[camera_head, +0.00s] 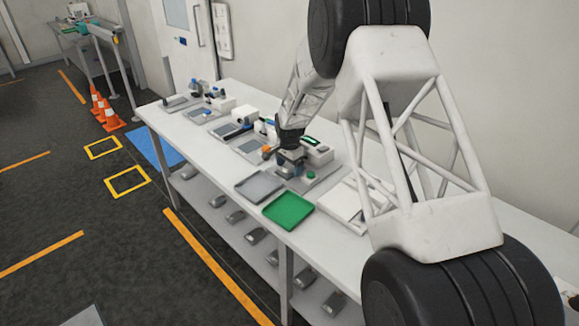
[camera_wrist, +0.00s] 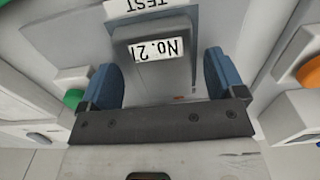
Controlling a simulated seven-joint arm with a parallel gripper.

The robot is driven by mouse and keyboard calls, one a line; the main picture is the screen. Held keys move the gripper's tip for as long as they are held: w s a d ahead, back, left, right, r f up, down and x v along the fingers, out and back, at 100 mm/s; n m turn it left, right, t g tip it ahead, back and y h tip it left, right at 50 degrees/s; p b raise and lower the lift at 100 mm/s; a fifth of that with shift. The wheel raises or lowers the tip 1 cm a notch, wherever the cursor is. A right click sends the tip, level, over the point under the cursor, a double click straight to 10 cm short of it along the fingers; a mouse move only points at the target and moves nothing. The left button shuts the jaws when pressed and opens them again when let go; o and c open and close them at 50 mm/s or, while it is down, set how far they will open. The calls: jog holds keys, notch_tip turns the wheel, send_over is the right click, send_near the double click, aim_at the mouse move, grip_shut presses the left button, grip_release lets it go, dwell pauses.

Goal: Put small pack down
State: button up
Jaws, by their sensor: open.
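My gripper (camera_head: 291,157) is low over the middle of the long white bench, at a grey device. In the wrist view my gripper (camera_wrist: 161,66) is open, with its two blue fingers apart. A grey block (camera_wrist: 153,72) with an upside-down white label beginning "No.2" lies between the fingers. A gap shows on each side of the block, wider on the right. I cannot tell whether this block is the small pack or part of the device. No other thing stands out as a small pack. A "TEST" label (camera_wrist: 137,5) is just beyond the block.
A grey tray (camera_head: 259,187) and a green tray (camera_head: 287,210) lie at the bench's front edge, near my gripper. A green button (camera_wrist: 73,98) and an orange knob (camera_wrist: 310,72) flank the fingers. Several devices crowd the bench further left. The wall runs close behind.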

aim_at(290, 167)
notch_tip(290, 167, up, 12)
jog(key=shift+r, duration=0.15)
dwell(0.7)
dwell(0.8)
